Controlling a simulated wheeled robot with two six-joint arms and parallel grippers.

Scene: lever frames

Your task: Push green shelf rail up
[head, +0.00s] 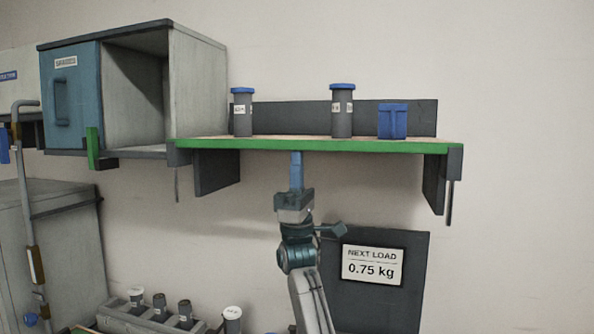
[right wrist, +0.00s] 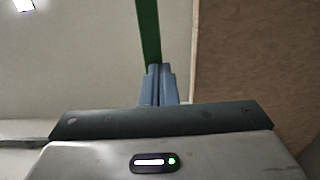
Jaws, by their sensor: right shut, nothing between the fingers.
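The green shelf rail (head: 330,146) runs along the front edge of a wall shelf and looks close to level. My right gripper (head: 296,156) is shut and empty, pointing up from below. Its blue fingertips meet the rail's lower edge in the head view, left of the rail's middle. In the right wrist view, the rail (right wrist: 148,32) is a green strip ending at the shut fingertips (right wrist: 160,68). I cannot tell whether they touch or a small gap remains. My left gripper is not in view.
On the shelf stand two grey canisters (head: 242,112) (head: 342,112) with blue lids and a blue block (head: 392,121). An open box with a blue door (head: 72,98) is at left. A "NEXT LOAD 0.75 kg" sign (head: 373,264) hangs below. A rack of jars (head: 150,318) is lower left.

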